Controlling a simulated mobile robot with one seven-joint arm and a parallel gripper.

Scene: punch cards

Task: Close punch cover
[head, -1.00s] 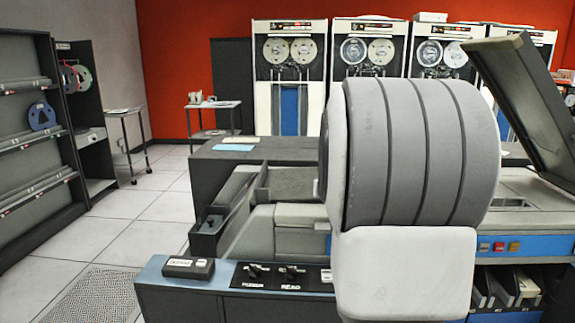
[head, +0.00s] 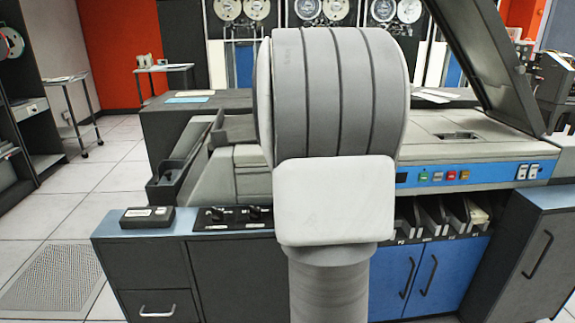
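The punch cover (head: 487,62) is a dark grey flat lid standing raised and tilted at the right of the head view. Its lower edge meets the back right of the card punch's light grey top (head: 430,135), and its upper end is cut off by the picture's top edge. The machine's top beneath it is exposed. My gripper is not in view; a large ribbed grey part of my own arm fills the middle of the view and hides part of the machine.
A blue strip with coloured buttons (head: 450,176) runs along the machine's front. Card bins (head: 440,212) sit below it, above blue doors (head: 430,275). A small black box (head: 147,217) rests on the left front ledge. Tape drives (head: 320,15) stand behind. Tiled floor (head: 120,160) is free at left.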

